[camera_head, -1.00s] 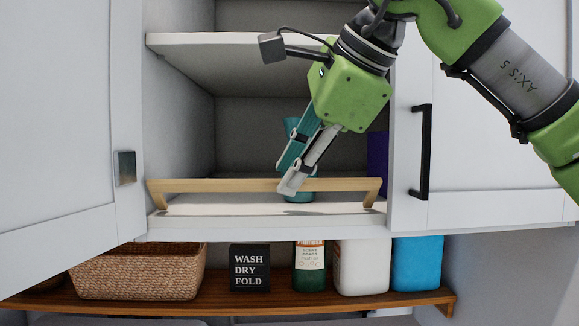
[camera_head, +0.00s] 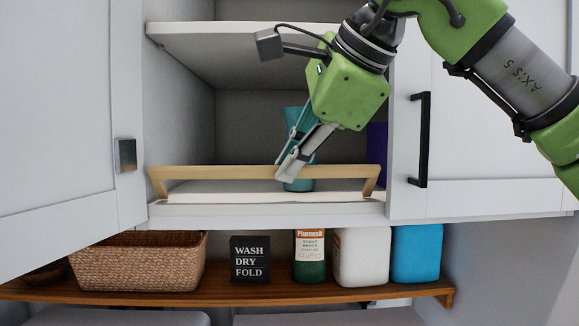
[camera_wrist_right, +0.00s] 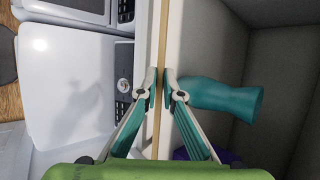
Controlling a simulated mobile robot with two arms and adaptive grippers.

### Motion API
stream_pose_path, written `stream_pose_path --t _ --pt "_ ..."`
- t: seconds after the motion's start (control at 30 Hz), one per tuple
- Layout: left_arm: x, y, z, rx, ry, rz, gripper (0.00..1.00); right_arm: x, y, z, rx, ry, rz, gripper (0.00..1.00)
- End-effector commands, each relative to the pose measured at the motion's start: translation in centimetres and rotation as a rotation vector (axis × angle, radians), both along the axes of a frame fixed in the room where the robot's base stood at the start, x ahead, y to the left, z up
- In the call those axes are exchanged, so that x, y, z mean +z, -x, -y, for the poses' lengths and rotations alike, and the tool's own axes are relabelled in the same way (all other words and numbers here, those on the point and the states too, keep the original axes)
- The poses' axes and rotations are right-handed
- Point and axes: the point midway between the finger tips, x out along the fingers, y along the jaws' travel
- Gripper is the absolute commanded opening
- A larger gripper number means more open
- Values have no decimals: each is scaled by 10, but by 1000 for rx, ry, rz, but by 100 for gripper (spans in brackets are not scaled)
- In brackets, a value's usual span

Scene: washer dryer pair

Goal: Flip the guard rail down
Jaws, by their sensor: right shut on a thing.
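The wooden guard rail (camera_head: 225,172) stands up along the front edge of the open cabinet's lower shelf, with a slanted leg at each end. My right gripper (camera_head: 287,173) reaches down from the upper right and is shut on the rail's top bar, right of its middle. In the right wrist view the thin rail (camera_wrist_right: 158,115) runs between the two fingertips of the right gripper (camera_wrist_right: 161,92). A teal vase (camera_head: 297,185) stands on the shelf just behind the rail, partly hidden by the gripper; it also shows in the wrist view (camera_wrist_right: 225,100). My left gripper is out of view.
An open cabinet door (camera_head: 60,120) is at left, and a closed door with a black handle (camera_head: 421,140) at right. A purple item (camera_head: 377,150) stands inside. Below, a wooden shelf (camera_head: 215,296) holds a basket (camera_head: 140,264), a black sign (camera_head: 250,259) and several bottles.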

Motion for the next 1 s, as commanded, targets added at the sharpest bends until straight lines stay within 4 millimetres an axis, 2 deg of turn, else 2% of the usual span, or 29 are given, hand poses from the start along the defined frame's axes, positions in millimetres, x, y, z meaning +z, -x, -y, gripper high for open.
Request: stream_pose_path --t 0.03,0.27,0.7,1.0 --pt "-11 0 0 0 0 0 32 -5 2 1 0 0 25 0" --pt "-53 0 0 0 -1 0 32 -17 10 1 0 0 170 0" --pt "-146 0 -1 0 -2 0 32 -42 24 1 -1 -1 517 0" --pt "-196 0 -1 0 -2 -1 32 -53 28 1 0 -1 712 0"
